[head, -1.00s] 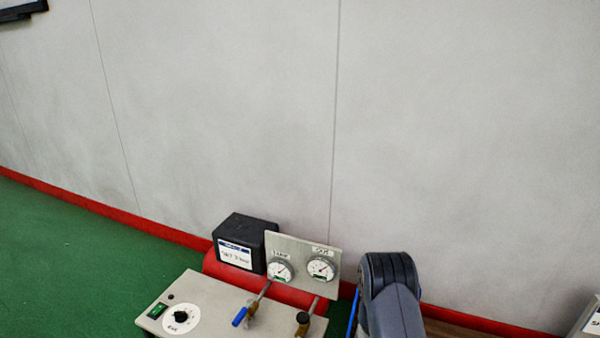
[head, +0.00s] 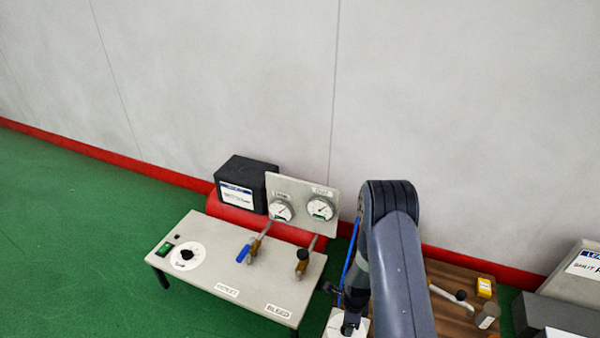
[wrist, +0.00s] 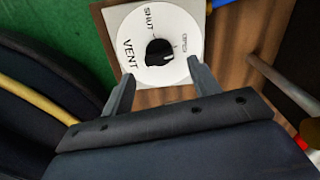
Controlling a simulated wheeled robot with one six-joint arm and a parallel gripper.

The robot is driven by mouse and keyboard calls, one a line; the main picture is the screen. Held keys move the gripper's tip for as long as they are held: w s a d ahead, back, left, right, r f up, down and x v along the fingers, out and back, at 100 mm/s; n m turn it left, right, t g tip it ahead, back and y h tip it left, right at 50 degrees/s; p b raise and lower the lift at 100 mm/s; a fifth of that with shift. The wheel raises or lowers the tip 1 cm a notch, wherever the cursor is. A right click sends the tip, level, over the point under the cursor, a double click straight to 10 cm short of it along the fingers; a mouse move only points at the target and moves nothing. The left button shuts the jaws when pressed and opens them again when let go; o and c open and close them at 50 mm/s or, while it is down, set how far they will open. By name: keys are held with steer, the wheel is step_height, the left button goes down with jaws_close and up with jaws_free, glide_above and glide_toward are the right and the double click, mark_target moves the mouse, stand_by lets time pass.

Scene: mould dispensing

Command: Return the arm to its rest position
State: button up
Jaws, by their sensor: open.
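My gripper (wrist: 160,75) is open in the wrist view, its two fingers apart and nothing visible between their tips. Just beyond the fingertips is a black knob (wrist: 159,52) on a round white dial (wrist: 183,25) marked SHUT and VENT. Whether the fingers touch the dial plate cannot be told. In the head view my arm reaches down at right of centre. My gripper (head: 351,325) is small and partly hidden there, over a pale plate at the lower edge.
A grey bench panel (head: 205,262) with a dial, two valves and two gauges stands left of my arm. A black box (head: 245,172) sits behind it. A wooden board (head: 455,318) with a lever and a yellow block lies right. Green floor (head: 60,240) is clear at left.

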step_height(320, 180, down, 4)
steer(key=shift+f+b, duration=0.1)
steer(key=shift+b, duration=0.6)
steer(key=shift+r+n+p, duration=0.35)
steer(key=shift+n+p, duration=0.05)
steer(key=shift+p, duration=0.1)
steer(key=shift+n, duration=0.3)
steer(key=n+p, duration=0.1)
steer(key=n, duration=0.2)
steer(key=n+p, duration=0.2)
steer(key=n, duration=0.2)
steer(key=shift+w, duration=0.15)
steer(key=n+p, duration=0.2)
steer(key=n, duration=0.3)
steer(key=shift+a+r+p, duration=0.1)
steer(key=shift+p, duration=0.3)
steer(key=n+p, duration=0.3)
steer(key=n, duration=0.1)
steer(key=shift+n, duration=0.3)
steer(key=shift+r+p, duration=0.35)
steer(key=shift+r, duration=0.8)
steer(key=shift+a+r, duration=0.1)
